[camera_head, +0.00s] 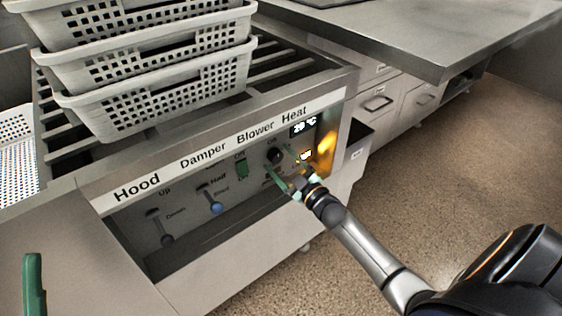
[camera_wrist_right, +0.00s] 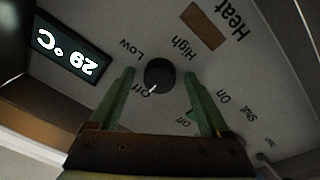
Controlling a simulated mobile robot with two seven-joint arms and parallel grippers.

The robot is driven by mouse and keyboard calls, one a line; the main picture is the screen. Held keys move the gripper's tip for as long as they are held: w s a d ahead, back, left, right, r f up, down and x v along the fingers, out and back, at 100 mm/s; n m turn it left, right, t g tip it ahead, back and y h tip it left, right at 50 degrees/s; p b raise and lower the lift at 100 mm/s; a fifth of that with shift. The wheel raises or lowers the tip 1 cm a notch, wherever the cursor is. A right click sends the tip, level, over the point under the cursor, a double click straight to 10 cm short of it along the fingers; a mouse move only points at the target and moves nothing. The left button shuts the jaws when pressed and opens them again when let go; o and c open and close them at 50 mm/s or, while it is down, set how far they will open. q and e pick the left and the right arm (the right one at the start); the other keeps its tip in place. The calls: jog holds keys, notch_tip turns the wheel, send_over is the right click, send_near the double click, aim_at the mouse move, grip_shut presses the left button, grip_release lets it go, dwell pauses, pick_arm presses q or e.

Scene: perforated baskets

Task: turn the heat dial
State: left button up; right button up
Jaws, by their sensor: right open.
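The heat dial (camera_head: 275,156) is a round black knob on the control panel under the word Heat. In the right wrist view the dial (camera_wrist_right: 160,73) has its white mark toward the "Off" label, with "Low" and "High" printed around it. My right gripper (camera_head: 279,161) is open, its green fingers on either side of the dial. In the right wrist view the right gripper (camera_wrist_right: 160,77) shows gaps between both fingers and the knob. Of my left gripper (camera_head: 33,285), only one green finger shows at the lower left.
A temperature display (camera_head: 303,125) appears to read 29 °C. The green blower switch (camera_head: 242,169) and the damper lever (camera_head: 215,207) are left of the dial. Stacked perforated baskets (camera_head: 155,80) stand on the slatted top. A steel counter (camera_head: 440,45) is at the right.

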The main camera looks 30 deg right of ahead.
pick_arm(q)
jog(key=w+n+y+p, duration=0.1)
jog(key=w+y+p, duration=0.1)
jog(key=y+p, duration=0.1)
jog(key=shift+a+r+n, duration=0.1)
jog(key=shift+a+n, duration=0.2)
jog(key=shift+n, duration=0.1)
pick_arm(e)
jog(key=s+d+f, duration=0.1)
jog(key=s, duration=1.1)
jog(key=shift+s+f, duration=0.15)
jog(key=shift+s, duration=0.05)
